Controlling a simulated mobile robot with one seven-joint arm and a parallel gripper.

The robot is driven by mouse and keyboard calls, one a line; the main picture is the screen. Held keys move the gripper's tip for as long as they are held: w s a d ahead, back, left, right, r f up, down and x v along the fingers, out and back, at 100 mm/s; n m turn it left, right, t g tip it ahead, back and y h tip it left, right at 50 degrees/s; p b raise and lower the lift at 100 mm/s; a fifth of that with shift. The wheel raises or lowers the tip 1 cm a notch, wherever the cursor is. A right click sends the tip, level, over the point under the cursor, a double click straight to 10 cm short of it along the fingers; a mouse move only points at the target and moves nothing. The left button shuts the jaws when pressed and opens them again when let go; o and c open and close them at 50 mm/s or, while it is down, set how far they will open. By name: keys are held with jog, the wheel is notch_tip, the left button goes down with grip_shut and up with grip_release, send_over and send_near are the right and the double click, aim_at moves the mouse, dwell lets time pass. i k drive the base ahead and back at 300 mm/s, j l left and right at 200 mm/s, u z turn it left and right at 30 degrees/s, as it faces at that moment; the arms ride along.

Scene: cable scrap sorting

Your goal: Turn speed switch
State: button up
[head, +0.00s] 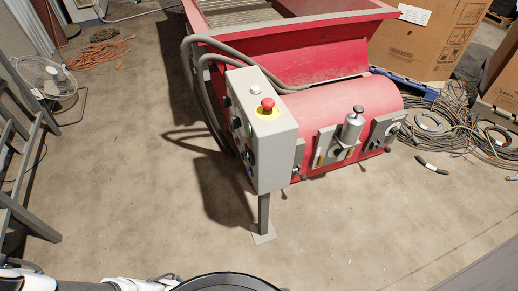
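A grey control box (268,155) stands on a post in front of the red machine. A red mushroom button (268,104) on a yellow ring and a pale button (255,90) sit on its top. Its left face carries several small controls, some green (249,157), seen at a steep angle. A grey plate with a round dial-like part (388,130) is on the machine's right front. I cannot tell which control is the speed switch. My gripper is not in view; only parts of my own body show at the bottom edge.
The red machine (330,105) fills the upper middle. Coiled cables (440,135) and cardboard boxes (430,45) are at right. A fan (48,78), an orange cord (98,54) and a grey ladder-like frame (28,215) are at left. The concrete floor in front is clear.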

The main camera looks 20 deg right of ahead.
aim_at(228, 103)
jog(key=j+z, duration=0.5)
jog(key=i+l+u, duration=0.1)
jog(key=i+u, duration=0.35)
jog(key=i, duration=0.7)
